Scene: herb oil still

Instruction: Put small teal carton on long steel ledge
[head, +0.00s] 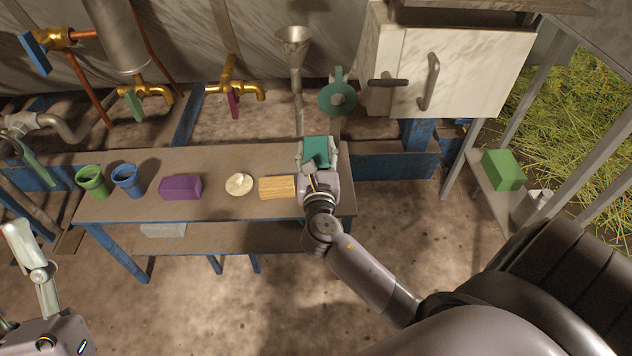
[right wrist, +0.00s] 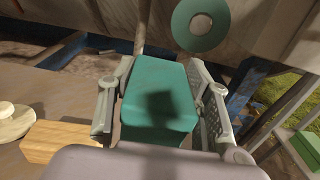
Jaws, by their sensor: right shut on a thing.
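The small teal carton (head: 316,148) is held in my right gripper (head: 317,160), over the right end of the bench. In the right wrist view the teal carton (right wrist: 158,90) sits between the two fingers of my right gripper (right wrist: 160,105), which are shut on its sides. Its underside is hidden. A long grey ledge (head: 492,190), perhaps the steel ledge, runs along the frame at the right, well apart from the carton. My left gripper (head: 30,275) is at the lower left, partly cut off, with nothing seen in it.
The bench (head: 222,163) holds a green cup (head: 91,181), a blue cup (head: 127,180), a purple block (head: 180,188), a pale round thing (head: 239,184) and a wooden block (head: 277,188). A green box (head: 503,170) is on the grey ledge. A white cabinet (head: 455,70) stands behind.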

